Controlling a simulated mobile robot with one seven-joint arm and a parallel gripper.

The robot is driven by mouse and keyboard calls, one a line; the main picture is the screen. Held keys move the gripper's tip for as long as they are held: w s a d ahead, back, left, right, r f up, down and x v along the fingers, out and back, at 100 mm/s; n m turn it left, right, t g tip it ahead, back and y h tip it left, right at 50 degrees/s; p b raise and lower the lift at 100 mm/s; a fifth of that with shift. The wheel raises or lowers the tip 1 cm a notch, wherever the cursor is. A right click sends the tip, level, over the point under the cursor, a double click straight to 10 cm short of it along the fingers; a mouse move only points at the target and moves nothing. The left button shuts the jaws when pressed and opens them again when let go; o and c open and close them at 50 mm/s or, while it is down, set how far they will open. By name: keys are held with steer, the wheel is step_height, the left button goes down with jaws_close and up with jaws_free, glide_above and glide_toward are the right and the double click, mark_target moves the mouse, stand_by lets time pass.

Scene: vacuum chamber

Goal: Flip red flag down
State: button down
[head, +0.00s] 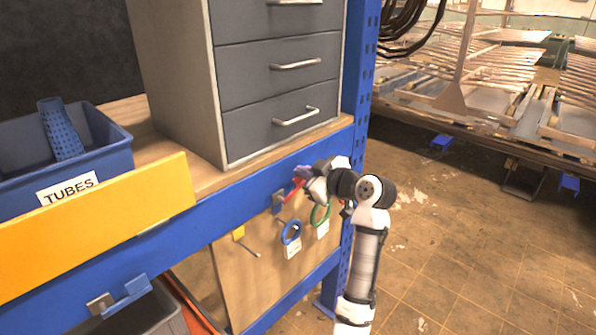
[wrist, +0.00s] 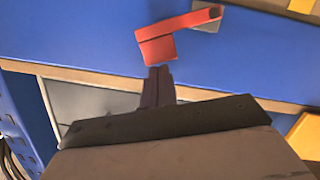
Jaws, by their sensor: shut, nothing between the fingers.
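The red flag (head: 294,189) is mounted on the front of the blue shelf beam by a small grey bracket (head: 278,200). It slants up and to the right from the bracket, partly hidden by my gripper in the head view. In the wrist view the red flag (wrist: 165,35) shows its narrow arm, its broad end and its dark pivot at the bracket (wrist: 208,20). My gripper (head: 303,172) is shut and empty. Its fingertips (wrist: 158,72) are right by the flag's broad end; I cannot tell whether they touch it.
A grey drawer cabinet (head: 280,75) and a blue TUBES bin (head: 105,150) stand on the shelf. A yellow panel (head: 100,225) and a blue flag (head: 130,290) are at the left. Rings of tape (head: 291,233) hang below the beam. Open floor (head: 470,240) lies right.

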steer(key=shift+w+d+f+m+g+y, duration=0.3)
steer(key=shift+w+d+f+m, duration=0.25)
steer(key=shift+m, duration=0.35)
steer(key=shift+w+d+f+m+g+y, duration=0.35)
steer(key=shift+f+m, duration=0.3)
steer(key=shift+m, duration=0.25)
steer(key=shift+w+p, duration=0.1)
steer(key=shift+p, duration=0.2)
